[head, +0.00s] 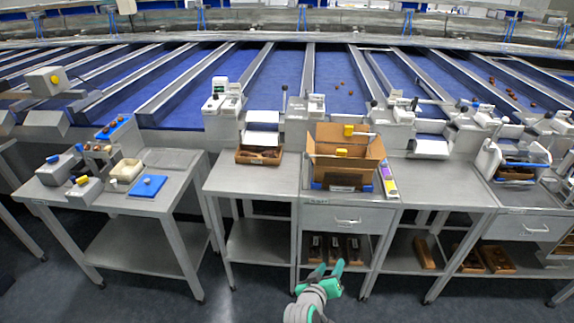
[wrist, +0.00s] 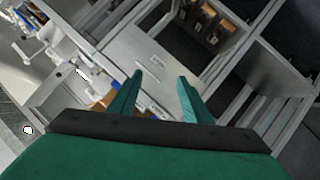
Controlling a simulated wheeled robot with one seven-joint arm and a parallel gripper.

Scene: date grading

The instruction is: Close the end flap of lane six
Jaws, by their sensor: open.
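Blue sorting lanes with grey dividers (head: 308,75) run away from me across the back. No lane number is legible, so I cannot tell which lane is six. Pale sloping end plates show at the lane ends, one left of centre (head: 262,138) and one right of centre (head: 431,147). Small levers with dark knobs stand near them; I cannot tell which flaps are open. My green gripper (head: 326,272) is low in front of the middle table, apart from everything. In the wrist view its two fingers (wrist: 157,92) are spread with nothing between them.
An open cardboard box (head: 345,172) stands on the middle table above a drawer (head: 347,221). A shallow brown tray (head: 259,155) sits to its left. The left table (head: 180,192) holds small devices and a blue pad (head: 147,186). The floor in front is clear.

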